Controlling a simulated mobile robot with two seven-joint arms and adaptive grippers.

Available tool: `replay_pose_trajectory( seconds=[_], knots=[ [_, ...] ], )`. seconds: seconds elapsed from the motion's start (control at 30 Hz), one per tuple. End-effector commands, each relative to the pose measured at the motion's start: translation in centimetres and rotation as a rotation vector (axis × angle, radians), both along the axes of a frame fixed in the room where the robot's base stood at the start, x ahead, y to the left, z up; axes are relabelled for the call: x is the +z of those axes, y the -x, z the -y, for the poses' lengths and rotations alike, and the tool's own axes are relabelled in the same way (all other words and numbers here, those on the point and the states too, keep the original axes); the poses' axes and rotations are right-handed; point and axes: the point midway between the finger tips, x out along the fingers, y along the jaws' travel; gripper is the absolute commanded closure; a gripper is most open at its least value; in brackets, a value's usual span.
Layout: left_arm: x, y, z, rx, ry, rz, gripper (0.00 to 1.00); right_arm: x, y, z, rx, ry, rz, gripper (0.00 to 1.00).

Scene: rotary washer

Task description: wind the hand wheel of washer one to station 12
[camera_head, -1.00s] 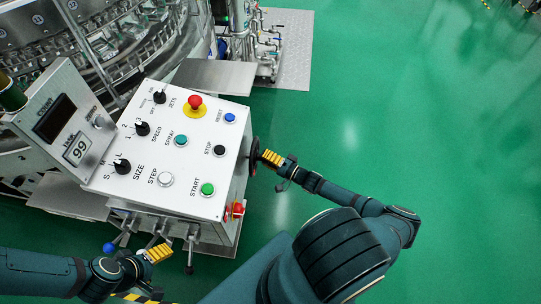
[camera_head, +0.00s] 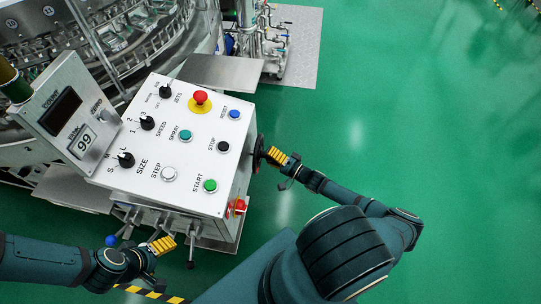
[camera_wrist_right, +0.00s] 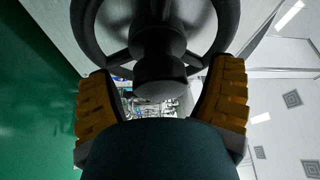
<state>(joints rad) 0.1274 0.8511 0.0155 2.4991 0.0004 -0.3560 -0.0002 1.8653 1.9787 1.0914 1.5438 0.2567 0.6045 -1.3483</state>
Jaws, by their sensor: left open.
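The dark hand wheel (camera_head: 258,154) sits on the right side of the white control box (camera_head: 212,165) and is seen nearly edge-on in the head view. In the right wrist view, its rim (camera_wrist_right: 82,28) and round hub (camera_wrist_right: 160,72) fill the top middle. My right gripper (camera_head: 279,156) is at the wheel. In the wrist view its yellow-padded fingers (camera_wrist_right: 162,100) are wide apart, on either side of the hub with gaps. Whether they touch the rim is unclear. My left gripper (camera_head: 163,245) is open and empty below the box's front edge. The dark display (camera_head: 59,108) shows no readable number.
The box top carries a red emergency button (camera_head: 200,97), knobs and push buttons. A plate reading 99 (camera_head: 83,142) is below the display. Levers and a blue ball (camera_head: 111,241) are near my left gripper. Open green floor (camera_head: 430,130) lies to the right.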

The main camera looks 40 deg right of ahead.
Motion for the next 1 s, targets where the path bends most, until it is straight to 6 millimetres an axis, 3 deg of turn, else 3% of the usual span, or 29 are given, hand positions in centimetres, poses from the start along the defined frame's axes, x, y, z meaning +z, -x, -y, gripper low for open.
replay_pose_trajectory(
  seconds=[0.23,0.7,1.0],
  knots=[
    [0.0,0.0,0.0,0.0,0.0,0.0,0.26,-0.2,1.1,0.5,-0.002,0.002,-0.002,0.19],
    [0.0,0.0,0.0,0.0,0.0,0.0,0.26,-0.9,9.4,3.2,-0.002,0.001,-0.001,0.19],
    [0.0,0.0,0.0,0.0,0.0,0.0,0.26,-1.0,11.4,3.8,0.0,0.0,0.0,0.19]
  ],
)
